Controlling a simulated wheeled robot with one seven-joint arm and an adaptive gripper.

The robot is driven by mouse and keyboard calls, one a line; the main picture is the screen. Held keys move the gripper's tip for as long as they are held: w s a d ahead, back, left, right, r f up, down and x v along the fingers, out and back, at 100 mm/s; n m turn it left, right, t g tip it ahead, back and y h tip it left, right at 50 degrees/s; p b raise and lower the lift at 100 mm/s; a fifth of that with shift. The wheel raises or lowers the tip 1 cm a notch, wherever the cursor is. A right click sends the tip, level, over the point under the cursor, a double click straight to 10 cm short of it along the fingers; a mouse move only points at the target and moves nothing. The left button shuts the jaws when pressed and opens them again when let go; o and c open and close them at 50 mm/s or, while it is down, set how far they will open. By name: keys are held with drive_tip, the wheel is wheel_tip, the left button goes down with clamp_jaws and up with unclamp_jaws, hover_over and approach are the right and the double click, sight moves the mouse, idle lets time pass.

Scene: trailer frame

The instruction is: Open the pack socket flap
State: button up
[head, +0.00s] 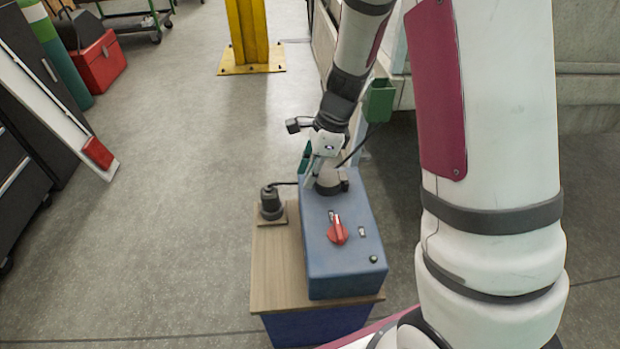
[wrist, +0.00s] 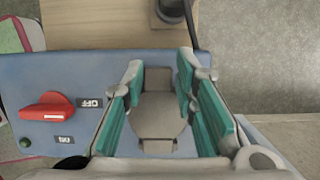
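The blue pack (head: 340,268) stands on a wooden-topped stand. In the wrist view a grey rounded flap (wrist: 158,118) lies on the pack's blue top (wrist: 60,72), with a smaller grey block just beyond it. It looks shut, though the steep view makes its tilt hard to tell. My gripper (wrist: 161,75) is open, with one teal-padded finger on each side of the flap and nothing held. I cannot tell whether either finger touches it. In the head view my arm hides the flap at the pack's far end.
A red rotary switch (head: 338,231) sits on the pack's top, with OFF and ON labels in the wrist view. A dark plug (head: 271,203) with a cable stands on the wooden top (head: 272,262) left of the pack. A yellow post (head: 247,35) stands behind.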

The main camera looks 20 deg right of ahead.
sight(320, 178)
drive_tip(key=shift+s, duration=0.2)
idle(0.4)
drive_tip(key=shift+p+v, duration=1.35)
drive_tip(key=shift+c, duration=0.3)
drive_tip(key=shift+d, duration=0.1)
drive_tip(key=shift+d+p+v, duration=0.2)
drive_tip(key=shift+p+v, duration=0.9)
drive_tip(key=shift+v, duration=0.25)
drive_tip(key=shift+f, duration=0.15)
drive_tip(key=shift+s+d, duration=0.1)
